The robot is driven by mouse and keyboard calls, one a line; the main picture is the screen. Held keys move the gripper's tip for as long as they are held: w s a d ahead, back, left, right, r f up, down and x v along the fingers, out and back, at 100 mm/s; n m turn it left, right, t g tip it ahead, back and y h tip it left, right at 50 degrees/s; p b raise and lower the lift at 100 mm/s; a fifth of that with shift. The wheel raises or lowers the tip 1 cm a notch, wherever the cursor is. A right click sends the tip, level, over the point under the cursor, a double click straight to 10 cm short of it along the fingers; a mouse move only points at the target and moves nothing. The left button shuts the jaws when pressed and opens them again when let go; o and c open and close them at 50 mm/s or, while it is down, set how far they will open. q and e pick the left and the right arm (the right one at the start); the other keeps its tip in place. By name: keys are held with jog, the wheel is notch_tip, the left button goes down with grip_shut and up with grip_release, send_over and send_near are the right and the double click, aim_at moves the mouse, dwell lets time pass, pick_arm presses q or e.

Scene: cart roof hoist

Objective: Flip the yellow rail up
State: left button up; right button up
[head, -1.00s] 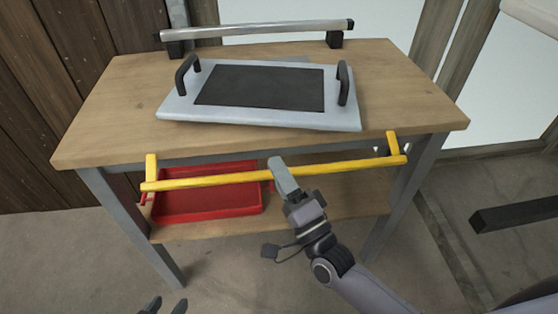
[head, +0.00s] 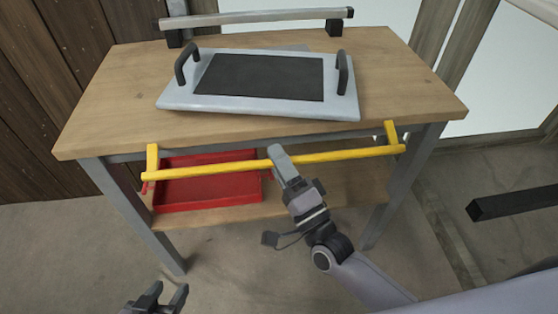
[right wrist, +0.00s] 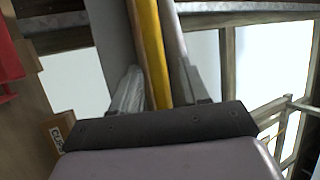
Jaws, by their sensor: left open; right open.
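The yellow rail (head: 215,171) runs along the front of the wooden workbench, just below the top's edge, with a short yellow arm at each end up to the bench. My right gripper (head: 279,157) is at the middle of the rail. In the right wrist view the yellow rail (right wrist: 148,45) passes between the two open fingers of my right gripper (right wrist: 157,85); I cannot tell whether they touch it. My left gripper (head: 167,298) is open and empty, low at the bottom edge of the head view, well away from the rail.
The wooden workbench (head: 110,110) carries a grey tray (head: 260,107) with a dark mat and two black handles. A silver bar (head: 255,17) on black blocks stands at its back. A red tray (head: 205,205) sits on the lower shelf behind the rail. A dark beam (head: 510,204) is at right.

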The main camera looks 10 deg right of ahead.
jog(key=v, duration=0.7)
jog(key=shift+s, duration=0.1)
